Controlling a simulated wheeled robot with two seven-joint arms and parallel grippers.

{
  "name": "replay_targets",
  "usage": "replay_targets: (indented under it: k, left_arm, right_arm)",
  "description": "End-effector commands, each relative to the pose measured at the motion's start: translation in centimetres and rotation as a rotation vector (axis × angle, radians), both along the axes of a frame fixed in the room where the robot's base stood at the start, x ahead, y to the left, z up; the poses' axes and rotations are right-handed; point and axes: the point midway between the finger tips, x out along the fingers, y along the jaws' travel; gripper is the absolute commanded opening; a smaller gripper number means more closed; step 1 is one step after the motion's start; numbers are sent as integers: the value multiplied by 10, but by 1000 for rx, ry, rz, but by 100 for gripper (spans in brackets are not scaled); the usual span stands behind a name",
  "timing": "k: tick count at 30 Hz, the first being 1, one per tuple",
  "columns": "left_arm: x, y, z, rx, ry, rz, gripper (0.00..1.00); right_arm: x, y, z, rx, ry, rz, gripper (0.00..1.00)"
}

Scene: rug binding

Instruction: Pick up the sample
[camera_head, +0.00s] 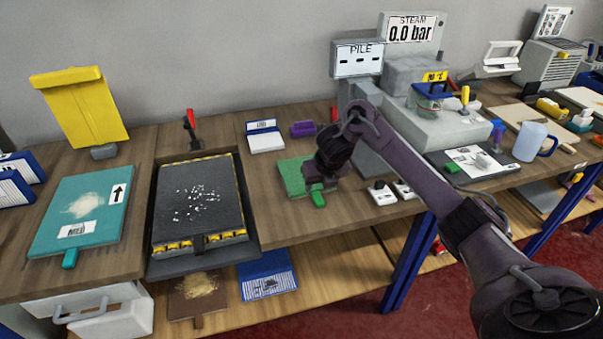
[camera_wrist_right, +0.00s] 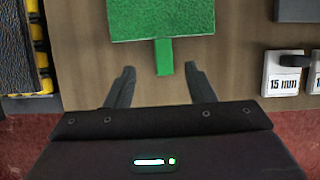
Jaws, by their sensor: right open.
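A green sample board (camera_head: 293,176) with a short green handle tab (camera_head: 318,199) lies flat on the wooden bench. My right gripper (camera_head: 322,180) is over its right part and hides some of it. In the right wrist view the board (camera_wrist_right: 161,18) is at the top, and its tab (camera_wrist_right: 163,58) points towards me. The open fingers of my right gripper (camera_wrist_right: 159,72) stand on either side of the tab's end, with space on both sides and nothing held. I cannot tell the height above the tab. My left gripper is not in view.
A teal board (camera_head: 95,195) and a dark tray (camera_head: 245,252) lie left. A 15 mm block (camera_wrist_right: 283,82) is right of the gripper. The PILE gauge (camera_head: 358,58) stands behind. The bench's front edge is close, with a lower shelf (camera_head: 330,262) beneath.

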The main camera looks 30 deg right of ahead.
Motion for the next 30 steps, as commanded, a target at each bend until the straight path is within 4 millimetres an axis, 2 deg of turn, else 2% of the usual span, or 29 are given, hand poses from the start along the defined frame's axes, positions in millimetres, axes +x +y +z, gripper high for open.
replay_targets:
  k: [1, 3, 9, 15, 22, 23, 30]
  left_arm:
    - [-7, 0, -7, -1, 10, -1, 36]
    - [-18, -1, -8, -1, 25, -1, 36]
    - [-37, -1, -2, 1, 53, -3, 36]
    - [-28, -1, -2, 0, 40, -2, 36]
    - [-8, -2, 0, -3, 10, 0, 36]
    - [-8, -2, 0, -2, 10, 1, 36]
    - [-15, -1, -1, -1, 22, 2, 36]
  right_arm:
    - [2, 0, -10, 2, 2, -1, 49]
    - [4, -1, -16, 2, 4, -2, 49]
    - [9, -6, -41, 3, 6, -4, 49]
    - [18, -8, -61, 1, 2, -3, 49]
    - [19, -8, -63, -1, 0, -1, 49]
    - [19, -8, -63, -1, 0, -1, 48]
    - [19, -8, -62, 0, 0, -2, 16]
